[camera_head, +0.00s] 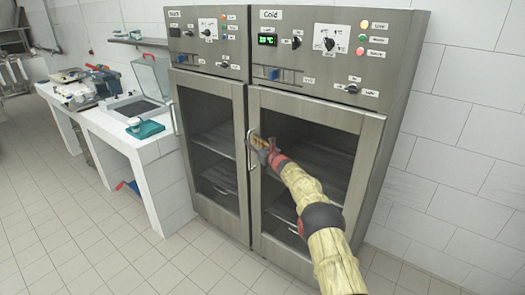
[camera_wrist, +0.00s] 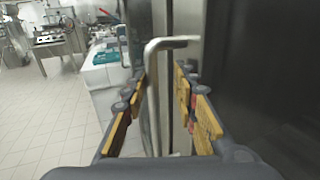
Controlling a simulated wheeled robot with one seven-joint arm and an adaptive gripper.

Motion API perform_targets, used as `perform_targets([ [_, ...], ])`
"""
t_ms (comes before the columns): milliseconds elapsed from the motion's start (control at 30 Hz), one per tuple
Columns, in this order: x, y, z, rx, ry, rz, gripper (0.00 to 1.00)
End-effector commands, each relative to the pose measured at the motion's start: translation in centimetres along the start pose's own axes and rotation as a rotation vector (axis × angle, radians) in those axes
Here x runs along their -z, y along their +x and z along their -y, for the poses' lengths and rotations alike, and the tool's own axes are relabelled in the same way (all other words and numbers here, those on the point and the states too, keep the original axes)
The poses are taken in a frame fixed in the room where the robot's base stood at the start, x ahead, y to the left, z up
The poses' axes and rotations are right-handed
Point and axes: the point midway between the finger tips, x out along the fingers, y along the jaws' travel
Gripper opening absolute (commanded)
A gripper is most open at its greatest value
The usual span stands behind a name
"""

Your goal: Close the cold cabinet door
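The cold cabinet (camera_head: 300,55) is the right-hand steel cabinet, labelled "Cold". Its glass door (camera_head: 367,160) sits against the cabinet front, flush or nearly so; I cannot tell whether a narrow gap is left. The door's bar handle (camera_head: 251,150) is on the door's left edge. My gripper (camera_head: 262,146) is at this handle. In the wrist view, the bent metal handle (camera_wrist: 151,90) stands between the two fingers of my gripper (camera_wrist: 160,85). The fingers are apart, with visible space around the bar. The lower end of the handle is partly hidden by my gripper.
A second steel cabinet (camera_head: 208,95) with a glass door adjoins on the left. A white counter (camera_head: 125,142) with a glass-lidded box (camera_head: 152,78) and a green device (camera_head: 146,128) stands further left. The tiled floor (camera_head: 60,225) in front is clear.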

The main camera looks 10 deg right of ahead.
Motion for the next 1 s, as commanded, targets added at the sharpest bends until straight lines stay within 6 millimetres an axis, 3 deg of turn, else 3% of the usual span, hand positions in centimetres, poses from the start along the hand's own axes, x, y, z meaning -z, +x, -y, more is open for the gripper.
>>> perform_targets([
  [700,-0.1,-8.7,0.2,0.003,0.001,0.000,0.28],
  [1000,-0.1,-10.0,0.2,0.003,0.000,0.001,0.28],
])
